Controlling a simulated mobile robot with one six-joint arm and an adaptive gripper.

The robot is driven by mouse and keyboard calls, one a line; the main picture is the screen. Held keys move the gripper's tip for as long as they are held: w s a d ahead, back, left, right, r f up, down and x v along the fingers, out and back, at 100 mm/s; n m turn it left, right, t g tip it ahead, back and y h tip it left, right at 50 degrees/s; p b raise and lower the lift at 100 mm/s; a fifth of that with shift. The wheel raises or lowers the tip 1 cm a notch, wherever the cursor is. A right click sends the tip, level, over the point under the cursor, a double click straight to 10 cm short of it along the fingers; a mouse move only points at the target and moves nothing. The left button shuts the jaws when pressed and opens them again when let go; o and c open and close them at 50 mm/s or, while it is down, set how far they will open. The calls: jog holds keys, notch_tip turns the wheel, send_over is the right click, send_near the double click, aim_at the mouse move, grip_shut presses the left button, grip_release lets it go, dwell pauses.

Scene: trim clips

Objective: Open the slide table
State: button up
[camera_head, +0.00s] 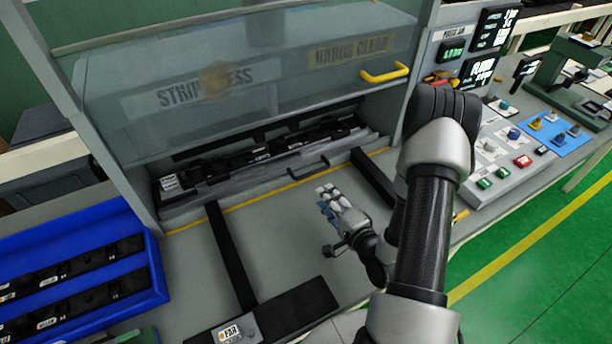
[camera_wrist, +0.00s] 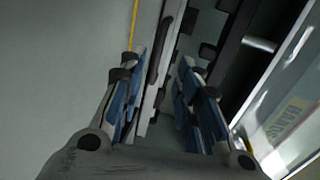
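The slide table (camera_head: 240,187) is a grey tray at the back of the press opening, behind the yellow line, with black trim parts on it. Its dark bar handle (camera_head: 310,167) is on the front side. My gripper (camera_head: 329,194) is over the grey deck, in front of and a little right of the handle in the head view. In the wrist view, my gripper (camera_wrist: 163,98) has its blue-padded fingers apart. The dark handle (camera_wrist: 158,55) shows ahead between the fingers, near the left one. I see no contact with it.
A clear guard (camera_head: 250,85) with a yellow handle (camera_head: 384,74) is above the opening. Two black rails (camera_head: 230,255) cross the deck. A blue bin (camera_head: 157,268) of black parts is at left; a button panel (camera_head: 490,150) is at right.

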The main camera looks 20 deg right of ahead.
aim_at(307, 176)
jog(key=b+x, duration=0.1)
jog(key=x, duration=1.2)
jog(key=shift+w+b, duration=0.15)
jog(key=shift+b, duration=0.15)
jog(key=shift+c, duration=0.2)
grip_shut()
